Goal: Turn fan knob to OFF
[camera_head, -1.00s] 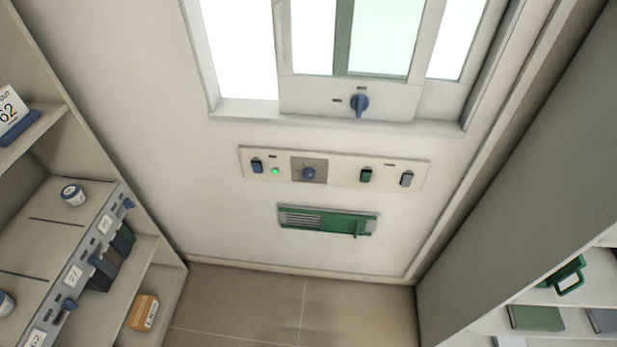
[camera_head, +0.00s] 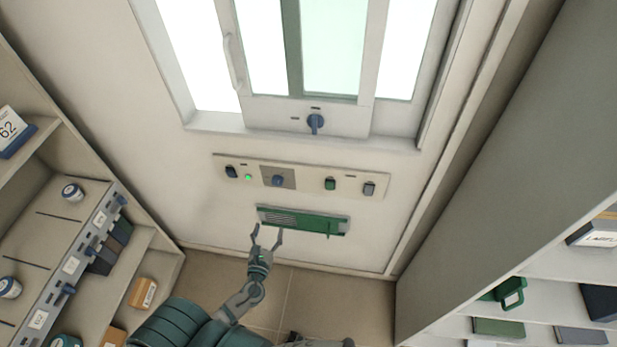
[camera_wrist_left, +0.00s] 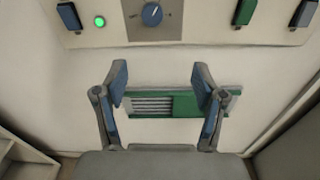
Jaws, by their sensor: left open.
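A blue round knob (camera_head: 278,181) sits on a grey square plate in the middle of the control panel (camera_head: 309,180) on the wall. In the left wrist view the same knob (camera_wrist_left: 152,14) is at the top, with a white pointer mark; its labels are too small to read. Another blue knob (camera_head: 315,121) is on the window frame above the panel. My left gripper (camera_head: 266,233) is open and empty, below the panel and in front of the green vent. In the left wrist view its fingers (camera_wrist_left: 160,80) are spread wide, apart from the knob.
The panel also has a lit green lamp (camera_head: 248,177), a blue switch (camera_head: 231,171), a green switch (camera_head: 330,183) and a grey switch (camera_head: 369,188). Below is a green slotted vent (camera_head: 304,221) with a lever. Shelves (camera_head: 60,235) stand left, and a tall grey cabinet side (camera_head: 500,150) stands right.

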